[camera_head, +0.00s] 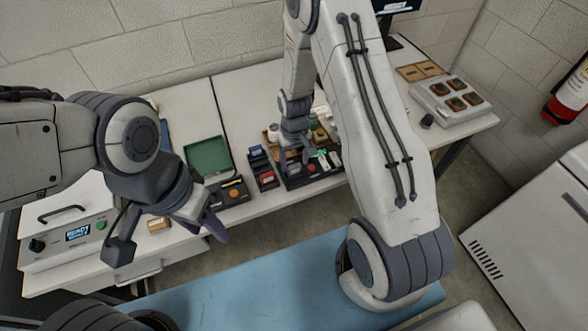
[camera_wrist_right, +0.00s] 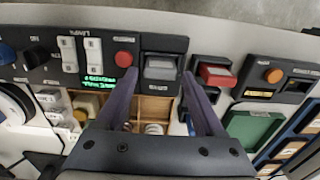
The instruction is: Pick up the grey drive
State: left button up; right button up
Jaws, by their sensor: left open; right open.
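The grey drive (camera_wrist_right: 160,67) sits in a slot of a black dock (camera_wrist_right: 160,45) in the right wrist view. In the head view the grey drive (camera_head: 294,169) shows small beside the red button. My right gripper (camera_wrist_right: 160,75) is open, with one fingertip on each side of the grey drive in the picture; I cannot tell whether they touch it. It also shows in the head view (camera_head: 293,153), pointing down over the dock. My left gripper (camera_head: 214,228) is open and empty, in front of the bench's front edge.
A red drive (camera_wrist_right: 215,75) sits in the neighbouring dock. A red button (camera_wrist_right: 124,59) and switches (camera_wrist_right: 68,55) lie on the other side. A wooden compartment box (camera_wrist_right: 150,108), a green tray (camera_head: 208,156) and an orange-button box (camera_head: 233,191) are close by.

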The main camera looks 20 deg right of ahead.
aim_at(294, 166)
jog(key=shift+f, duration=1.5)
grip_shut()
jog(key=shift+r, duration=0.1)
